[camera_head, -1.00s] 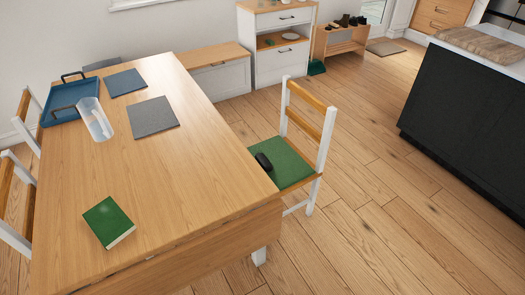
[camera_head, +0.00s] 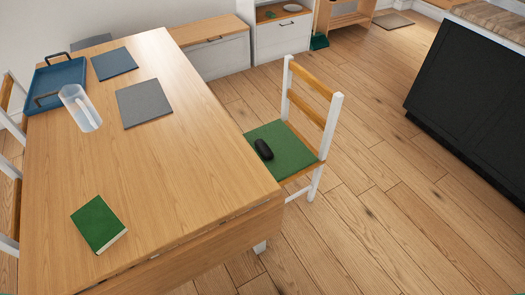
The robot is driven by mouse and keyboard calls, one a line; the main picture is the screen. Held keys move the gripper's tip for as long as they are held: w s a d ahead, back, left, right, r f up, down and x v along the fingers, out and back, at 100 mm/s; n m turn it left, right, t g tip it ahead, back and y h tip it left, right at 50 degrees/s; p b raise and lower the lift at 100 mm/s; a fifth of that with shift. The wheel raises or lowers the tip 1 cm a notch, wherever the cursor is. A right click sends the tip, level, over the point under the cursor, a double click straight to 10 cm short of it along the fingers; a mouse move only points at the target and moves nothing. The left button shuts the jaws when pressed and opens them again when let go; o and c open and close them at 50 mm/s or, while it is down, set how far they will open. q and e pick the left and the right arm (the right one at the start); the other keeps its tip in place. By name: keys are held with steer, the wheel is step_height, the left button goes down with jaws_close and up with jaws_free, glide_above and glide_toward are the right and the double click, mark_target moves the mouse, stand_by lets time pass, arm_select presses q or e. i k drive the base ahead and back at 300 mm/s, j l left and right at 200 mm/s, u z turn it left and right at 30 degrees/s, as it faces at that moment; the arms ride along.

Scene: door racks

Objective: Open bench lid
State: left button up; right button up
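A low bench (camera_head: 219,57) with a wooden top and a white front stands against the back wall, behind the dining table. Its lid (camera_head: 207,30) looks shut and flat. Neither of my grippers shows in the head view.
A wooden table (camera_head: 150,165) fills the left, with a blue tray (camera_head: 66,88), a clear pitcher (camera_head: 80,108), grey placemats (camera_head: 144,103) and a green book (camera_head: 98,224). A chair (camera_head: 283,140) with a dark object stands at its right. A black island (camera_head: 470,105) is far right; floor between is clear.

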mark_target(208, 31)
steer(key=i+l+z, duration=0.35)
steer(key=l, duration=0.15)
steer(key=i+l+z, duration=0.8)
steer(key=i+l, duration=0.15)
steer(key=i, duration=0.25)
steer(key=i+l+z, duration=0.1)
steer(key=i, duration=0.45)
steer(key=i+l+z, duration=0.1)
steer(key=i+l, duration=0.15)
steer(key=i, duration=0.3)
steer(key=i+j+u, duration=0.15)
steer(key=i+u, duration=0.65)
steer(key=i+l+u, duration=0.1)
steer(key=i+u, duration=0.3)
steer(key=i+l+u, duration=0.2)
steer(key=i+u, duration=0.2)
steer(key=i+j+u, duration=0.15)
steer(key=i+u, duration=0.25)
steer(key=i, duration=0.4)
steer(key=i+u, duration=0.4)
steer(key=i, duration=0.4)
steer(key=i+u, duration=0.75)
steer(key=i, duration=0.15)
steer(key=i+l+u, duration=0.7)
steer(key=i, duration=0.15)
steer(key=z, duration=0.25)
steer(key=i, duration=0.05)
